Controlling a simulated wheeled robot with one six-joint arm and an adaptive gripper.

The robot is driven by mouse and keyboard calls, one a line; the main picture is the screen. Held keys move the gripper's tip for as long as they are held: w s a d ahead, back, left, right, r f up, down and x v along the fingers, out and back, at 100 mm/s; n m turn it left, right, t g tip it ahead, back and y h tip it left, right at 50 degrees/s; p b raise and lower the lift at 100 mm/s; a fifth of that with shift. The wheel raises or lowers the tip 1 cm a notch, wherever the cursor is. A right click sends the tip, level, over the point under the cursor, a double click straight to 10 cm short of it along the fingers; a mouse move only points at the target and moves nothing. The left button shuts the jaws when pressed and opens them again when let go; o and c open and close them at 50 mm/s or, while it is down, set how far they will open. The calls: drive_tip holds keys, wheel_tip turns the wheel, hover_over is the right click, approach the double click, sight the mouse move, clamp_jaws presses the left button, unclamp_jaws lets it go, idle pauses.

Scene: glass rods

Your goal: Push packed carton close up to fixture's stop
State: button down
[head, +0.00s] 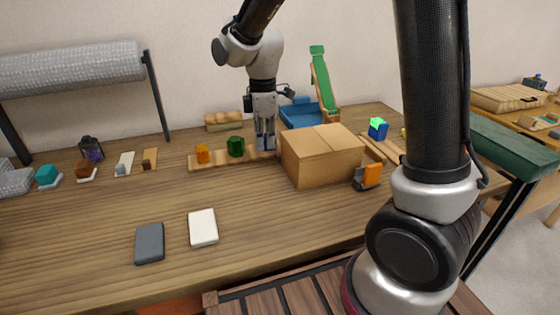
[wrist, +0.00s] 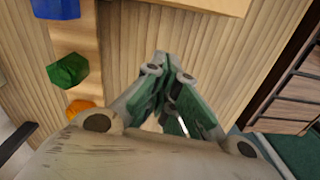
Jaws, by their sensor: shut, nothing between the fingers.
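The packed carton (head: 322,158) is a closed brown box on the table, right of centre in the head view. Its edge shows at the top of the wrist view (wrist: 205,5). My gripper (head: 265,148) points down just left of the carton; its fingers are shut and empty, and they meet below the carton edge in the wrist view (wrist: 168,58). I cannot tell whether they touch the carton. Pale wooden rails (head: 384,147), perhaps the fixture, show right of the carton and are partly hidden by it. I cannot make out the stop.
A wooden strip (head: 220,158) left of the carton holds orange (head: 203,154), green (head: 236,147) and blue (wrist: 55,8) pieces. An orange-and-grey tape tool (head: 368,177) stands by the carton's right front. A blue bin (head: 302,114) is behind.

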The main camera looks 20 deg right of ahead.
drive_tip(key=shift+n, duration=0.8)
wheel_tip(320, 180, down, 10)
drive_tip(key=shift+d, duration=2)
drive_tip(key=shift+d, duration=0.1)
drive_tip(key=d, duration=0.9)
drive_tip(key=shift+d, duration=0.3)
